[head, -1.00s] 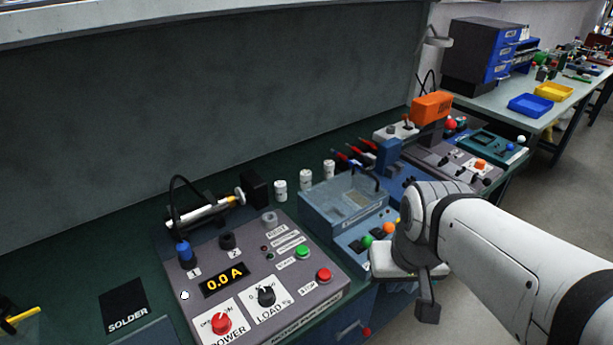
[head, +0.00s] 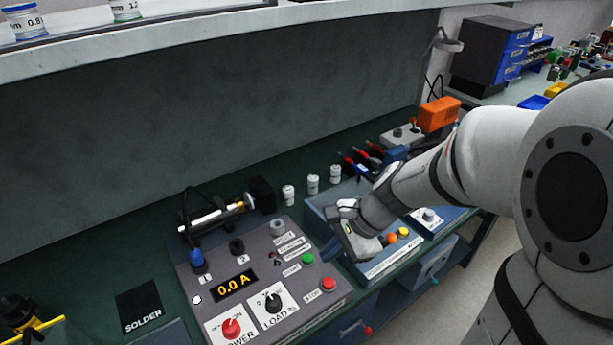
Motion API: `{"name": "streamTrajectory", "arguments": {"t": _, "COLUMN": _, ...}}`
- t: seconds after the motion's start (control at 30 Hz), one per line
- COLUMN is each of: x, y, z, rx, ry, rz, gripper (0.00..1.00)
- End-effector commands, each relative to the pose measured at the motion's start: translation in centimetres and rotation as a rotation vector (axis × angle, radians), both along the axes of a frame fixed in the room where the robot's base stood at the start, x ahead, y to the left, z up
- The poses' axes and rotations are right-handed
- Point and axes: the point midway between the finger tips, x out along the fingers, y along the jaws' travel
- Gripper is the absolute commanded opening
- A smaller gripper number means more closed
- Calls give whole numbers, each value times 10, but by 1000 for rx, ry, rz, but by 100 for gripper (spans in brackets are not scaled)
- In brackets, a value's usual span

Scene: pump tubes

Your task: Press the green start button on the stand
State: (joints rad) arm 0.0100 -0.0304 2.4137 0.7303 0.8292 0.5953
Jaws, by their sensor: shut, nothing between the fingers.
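The grey stand (head: 262,263) sits on the bench at the lower middle, its display reading 0.0 A. Its green start button (head: 307,259) is in plain sight on the panel's right side, above the red stop button (head: 327,284). My gripper (head: 332,251) is shut and empty. Its tips point down and left, just right of the green button, and look apart from it; their height above the panel is hard to tell.
Red power knob (head: 231,328) and black load knob (head: 273,302) stand up from the panel's front. A pump tube (head: 215,215) lies behind it. A blue-grey box with orange (head: 391,239) and yellow (head: 403,233) buttons is under my arm. White jars (head: 313,184) stand behind.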

Motion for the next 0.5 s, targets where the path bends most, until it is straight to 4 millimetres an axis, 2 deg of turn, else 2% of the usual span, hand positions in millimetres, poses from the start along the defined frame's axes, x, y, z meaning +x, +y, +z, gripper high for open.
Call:
{"name": "streamTrajectory", "arguments": {"t": 0.07, "x": 22, "y": 14, "z": 6, "rx": 106, "ry": 152, "rz": -244, "gripper": 0}}
{"name": "streamTrajectory", "arguments": {"t": 0.2, "x": 59, "y": 30, "z": -5, "rx": 260, "ry": 406, "rz": -665, "gripper": 0}}
{"name": "streamTrajectory", "arguments": {"t": 0.3, "x": 80, "y": 34, "z": -17, "rx": 338, "ry": 560, "rz": -916, "gripper": 0}}
{"name": "streamTrajectory", "arguments": {"t": 0.4, "x": 94, "y": 34, "z": -29, "rx": 392, "ry": 673, "rz": -1103, "gripper": 0}}
{"name": "streamTrajectory", "arguments": {"t": 0.5, "x": 103, "y": 34, "z": -37, "rx": 424, "ry": 741, "rz": -1220, "gripper": 0}}
